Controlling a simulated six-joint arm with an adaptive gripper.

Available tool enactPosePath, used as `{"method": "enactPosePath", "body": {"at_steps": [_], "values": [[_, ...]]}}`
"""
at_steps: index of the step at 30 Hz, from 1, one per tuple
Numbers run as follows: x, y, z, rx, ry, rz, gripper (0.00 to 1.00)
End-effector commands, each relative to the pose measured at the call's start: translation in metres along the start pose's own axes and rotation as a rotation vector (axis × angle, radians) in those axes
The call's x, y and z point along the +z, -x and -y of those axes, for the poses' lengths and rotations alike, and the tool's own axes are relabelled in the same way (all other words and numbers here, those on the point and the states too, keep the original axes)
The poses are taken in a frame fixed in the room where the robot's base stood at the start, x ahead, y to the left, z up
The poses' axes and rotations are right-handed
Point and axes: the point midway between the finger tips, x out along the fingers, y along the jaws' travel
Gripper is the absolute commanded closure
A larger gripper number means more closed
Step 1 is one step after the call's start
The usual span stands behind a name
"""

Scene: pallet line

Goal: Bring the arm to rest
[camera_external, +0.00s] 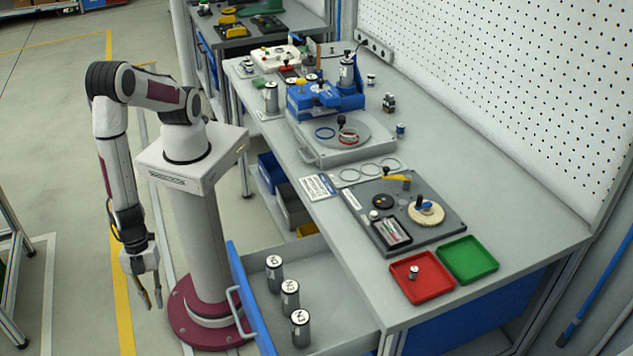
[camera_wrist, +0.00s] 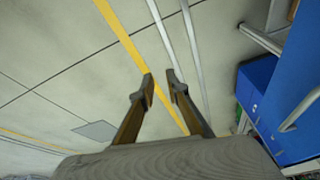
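My gripper (camera_external: 152,298) hangs pointing down at the end of my arm, left of my base column and over the floor. In the wrist view its two fingers (camera_wrist: 160,88) stand apart with nothing between them. My arm is folded over beside the column, clear of the workbench (camera_external: 470,165).
An open drawer (camera_external: 335,300) with blue front holds three labelled metal cylinders (camera_external: 290,297), right of my base. On the bench are a red tray (camera_external: 437,288) with a small part, a green tray (camera_external: 468,259) and a blue fixture (camera_external: 325,100). Floor around my gripper is free.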

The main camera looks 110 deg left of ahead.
Motion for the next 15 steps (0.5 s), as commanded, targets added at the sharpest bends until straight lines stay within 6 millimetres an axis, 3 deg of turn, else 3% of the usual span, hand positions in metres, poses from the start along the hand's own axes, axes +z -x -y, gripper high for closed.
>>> {"method": "enactPosePath", "body": {"at_steps": [15], "values": [[-0.004,0.104,0.043,0.151,0.156,0.118,0.85]]}}
